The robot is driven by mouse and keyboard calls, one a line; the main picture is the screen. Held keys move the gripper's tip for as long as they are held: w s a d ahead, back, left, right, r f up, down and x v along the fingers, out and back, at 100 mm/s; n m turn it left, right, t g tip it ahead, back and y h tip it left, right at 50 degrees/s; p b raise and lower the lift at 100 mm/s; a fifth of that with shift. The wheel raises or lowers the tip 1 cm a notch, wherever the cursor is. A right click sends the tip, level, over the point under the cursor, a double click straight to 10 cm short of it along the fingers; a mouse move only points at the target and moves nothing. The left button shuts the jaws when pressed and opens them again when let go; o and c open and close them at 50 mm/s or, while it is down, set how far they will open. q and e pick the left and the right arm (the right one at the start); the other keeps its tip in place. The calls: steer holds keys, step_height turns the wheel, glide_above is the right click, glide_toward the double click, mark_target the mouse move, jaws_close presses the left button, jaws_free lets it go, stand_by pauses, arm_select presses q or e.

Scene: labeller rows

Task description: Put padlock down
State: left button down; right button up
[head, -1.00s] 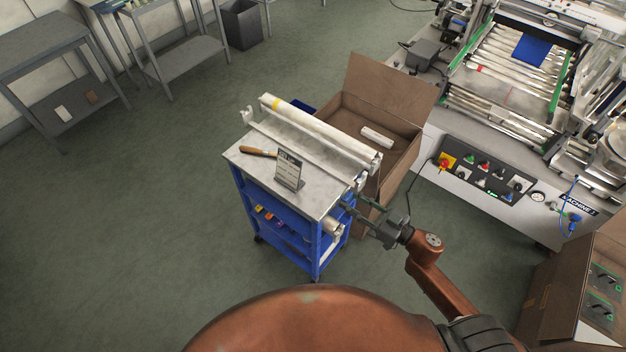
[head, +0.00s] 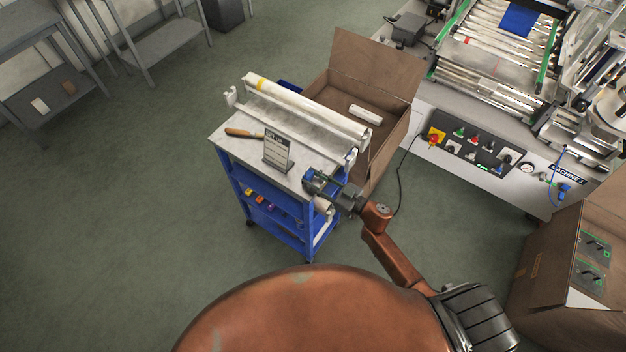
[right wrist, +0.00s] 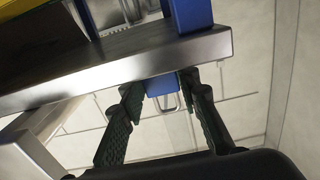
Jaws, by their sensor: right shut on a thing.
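My right gripper (head: 319,184) is at the right front corner of the blue cart's grey metal top (head: 228,132). Its dark green fingers also show in the right wrist view (right wrist: 163,108), shut on a small blue padlock (right wrist: 160,84). The padlock's silver shackle points toward the palm, and its body lies between the fingertips, close to the metal top's edge (right wrist: 120,66). I cannot tell whether the padlock touches the top. My left gripper is not in view.
The cart top holds a sign (head: 277,154), a brown-handled tool (head: 243,133) and a long white roller (head: 305,105) at the back. An open cardboard box (head: 375,62) stands behind. A machine (head: 470,185) is at the right.

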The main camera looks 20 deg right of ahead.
steer(key=shift+f, duration=0.15)
steer(key=o, duration=1.3)
steer(key=v, duration=1.2)
steer(key=shift+d, duration=0.1)
